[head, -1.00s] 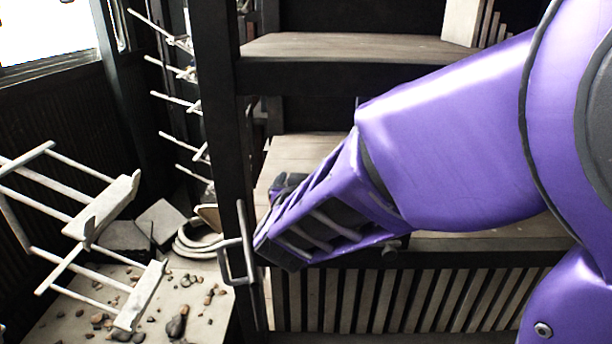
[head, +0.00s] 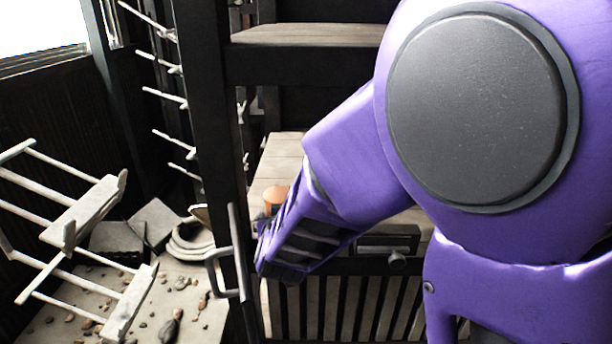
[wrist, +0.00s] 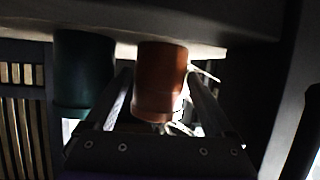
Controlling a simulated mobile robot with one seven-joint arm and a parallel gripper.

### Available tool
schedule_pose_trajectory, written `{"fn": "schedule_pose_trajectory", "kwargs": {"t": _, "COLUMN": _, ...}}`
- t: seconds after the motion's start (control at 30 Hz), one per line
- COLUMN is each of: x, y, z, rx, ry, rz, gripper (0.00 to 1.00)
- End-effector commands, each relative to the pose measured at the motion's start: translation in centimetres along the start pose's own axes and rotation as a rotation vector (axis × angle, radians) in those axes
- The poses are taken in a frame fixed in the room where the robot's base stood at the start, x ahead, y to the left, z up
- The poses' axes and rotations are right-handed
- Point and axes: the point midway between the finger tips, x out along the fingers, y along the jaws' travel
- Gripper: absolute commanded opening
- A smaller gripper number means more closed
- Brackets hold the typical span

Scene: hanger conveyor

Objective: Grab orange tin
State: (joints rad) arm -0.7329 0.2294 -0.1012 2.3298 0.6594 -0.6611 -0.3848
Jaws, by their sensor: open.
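The orange tin (wrist: 160,82) is in the middle of the wrist view, between the two fingers of my gripper (wrist: 158,80). The gripper is open, with a finger on each side of the tin and no clear contact. In this view the tin appears to hang from a pale shelf surface at the top, as if the picture were upside down. In the head view the top of the orange tin (head: 275,196) shows on a wooden shelf, just behind my purple arm. My arm hides its lower part and the fingers there.
A dark green tin (wrist: 83,75) stands beside the orange tin, close outside the left finger. In the head view, a dark upright post with a handle (head: 222,270) is just left of my arm. A pale wooden rack (head: 85,215) stands further left.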

Motion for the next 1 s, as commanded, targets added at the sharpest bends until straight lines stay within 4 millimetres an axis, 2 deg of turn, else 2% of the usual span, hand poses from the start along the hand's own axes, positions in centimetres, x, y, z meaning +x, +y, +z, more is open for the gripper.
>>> {"fn": "schedule_pose_trajectory", "kwargs": {"t": 0.23, "x": 3.7, "y": 0.1, "z": -0.6, "rx": 0.001, "ry": -0.001, "rz": 0.002, "gripper": 0.88}}
{"fn": "schedule_pose_trajectory", "kwargs": {"t": 0.57, "x": 4.3, "y": 0.1, "z": -0.7, "rx": 0.001, "ry": 0.000, "rz": 0.001, "gripper": 0.86}}
{"fn": "schedule_pose_trajectory", "kwargs": {"t": 1.0, "x": 4.3, "y": 0.1, "z": -0.7, "rx": 0.001, "ry": 0.000, "rz": 0.001, "gripper": 0.07}}
